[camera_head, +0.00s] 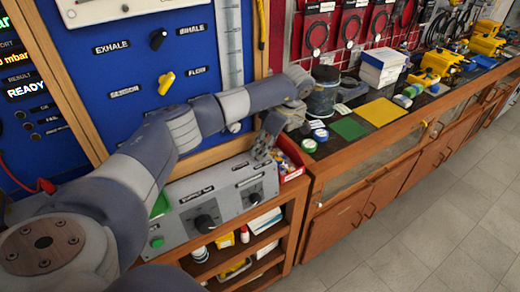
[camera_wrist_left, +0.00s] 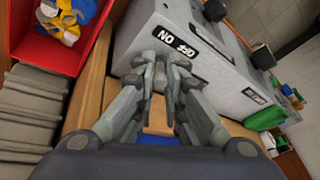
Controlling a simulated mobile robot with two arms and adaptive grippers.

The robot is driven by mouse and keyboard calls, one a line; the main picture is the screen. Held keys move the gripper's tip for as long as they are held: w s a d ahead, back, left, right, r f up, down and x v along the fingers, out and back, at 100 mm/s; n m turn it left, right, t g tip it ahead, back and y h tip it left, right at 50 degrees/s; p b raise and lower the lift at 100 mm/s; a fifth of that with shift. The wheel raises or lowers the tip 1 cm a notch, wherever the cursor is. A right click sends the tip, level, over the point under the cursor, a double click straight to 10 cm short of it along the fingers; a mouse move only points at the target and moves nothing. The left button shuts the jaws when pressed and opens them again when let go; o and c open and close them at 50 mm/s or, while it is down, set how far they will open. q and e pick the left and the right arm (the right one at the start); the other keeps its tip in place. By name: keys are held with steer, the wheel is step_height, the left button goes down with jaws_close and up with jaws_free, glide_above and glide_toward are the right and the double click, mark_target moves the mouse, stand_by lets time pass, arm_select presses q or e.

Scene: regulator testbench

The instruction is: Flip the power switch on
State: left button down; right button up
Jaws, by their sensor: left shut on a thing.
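The grey control box (camera_head: 228,212) stands on the wooden bench in the head view, with black knobs, labels and a green button on its front. My left gripper (camera_head: 263,147) reaches down to the box's top right end. In the left wrist view the gripper (camera_wrist_left: 164,62) has its fingers close together at the box (camera_wrist_left: 140,30), beside the black ON/OFF label (camera_wrist_left: 178,42). The fingers are shut on the power switch, which they hide, so its position cannot be told. My right gripper is in neither view.
A red bin (camera_head: 289,157) with coloured parts stands right beside the box, close to the gripper. The blue panel (camera_head: 120,80) rises behind. A dark worktop with green (camera_head: 349,129) and yellow (camera_head: 381,111) mats extends right. The floor is clear.

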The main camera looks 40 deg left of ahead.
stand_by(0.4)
arm_select(q)
steer(key=c, duration=1.7)
jaws_free()
steer(key=shift+o, duration=0.2)
steer(key=v, duration=1.2)
